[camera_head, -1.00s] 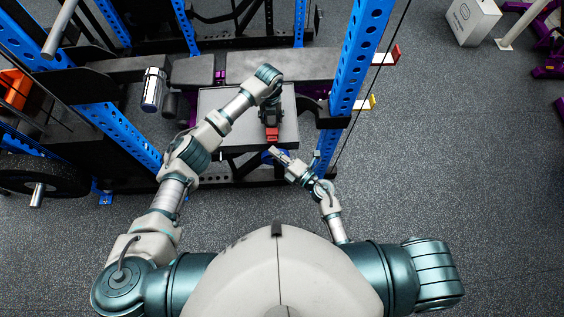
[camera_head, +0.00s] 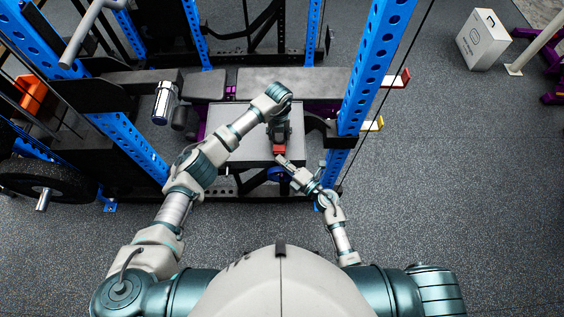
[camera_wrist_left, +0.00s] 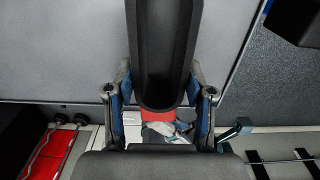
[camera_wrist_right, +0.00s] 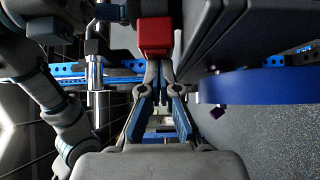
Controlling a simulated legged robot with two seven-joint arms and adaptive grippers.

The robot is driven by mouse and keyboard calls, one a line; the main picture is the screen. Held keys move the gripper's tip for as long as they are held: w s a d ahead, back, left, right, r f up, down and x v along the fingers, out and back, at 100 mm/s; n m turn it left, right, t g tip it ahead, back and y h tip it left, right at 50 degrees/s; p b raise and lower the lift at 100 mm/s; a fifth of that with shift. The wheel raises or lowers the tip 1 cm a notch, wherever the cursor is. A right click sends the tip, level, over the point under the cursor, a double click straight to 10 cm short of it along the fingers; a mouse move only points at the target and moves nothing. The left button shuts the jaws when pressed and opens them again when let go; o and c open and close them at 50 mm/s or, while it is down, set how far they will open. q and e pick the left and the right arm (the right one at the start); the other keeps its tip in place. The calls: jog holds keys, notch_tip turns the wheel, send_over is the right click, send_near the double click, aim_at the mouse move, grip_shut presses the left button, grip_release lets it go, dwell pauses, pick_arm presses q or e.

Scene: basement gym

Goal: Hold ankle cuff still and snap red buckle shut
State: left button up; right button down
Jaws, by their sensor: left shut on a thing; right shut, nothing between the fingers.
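The ankle cuff is a black curved band (camera_wrist_left: 163,45) in the left wrist view, lying over a grey platform. In the head view it is a dark shape at the platform's front edge, with the red buckle (camera_head: 280,149) at its near end. My left gripper (camera_head: 279,118) is shut on the cuff from above. Its fingers (camera_wrist_left: 160,100) stand on both sides of the cuff, with some red between them. My right gripper (camera_head: 279,159) is shut and empty just in front of the buckle. Its fingertips (camera_wrist_right: 160,66) lie right below the red buckle (camera_wrist_right: 155,37); contact is unclear.
The grey platform (camera_head: 235,148) stands before a black bench (camera_head: 275,83). Blue rack posts rise at the right (camera_head: 368,80) and left (camera_head: 128,130). A chrome cylinder (camera_head: 165,102) stands left. Open floor (camera_head: 470,180) lies to the right.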

pick_arm(q)
jog(key=shift+s+d+f, duration=0.1)
jog(key=shift+s, duration=0.15)
pick_arm(e)
jog(key=shift+d, duration=0.1)
jog(key=s+a+v, duration=0.2)
jog(key=v, duration=1)
jog(key=shift+s+d, duration=0.15)
jog(key=shift+s, duration=0.15)
pick_arm(q)
jog(key=shift+w, duration=0.1)
jog(key=o, duration=1.4)
jog(key=shift+c, duration=0.2)
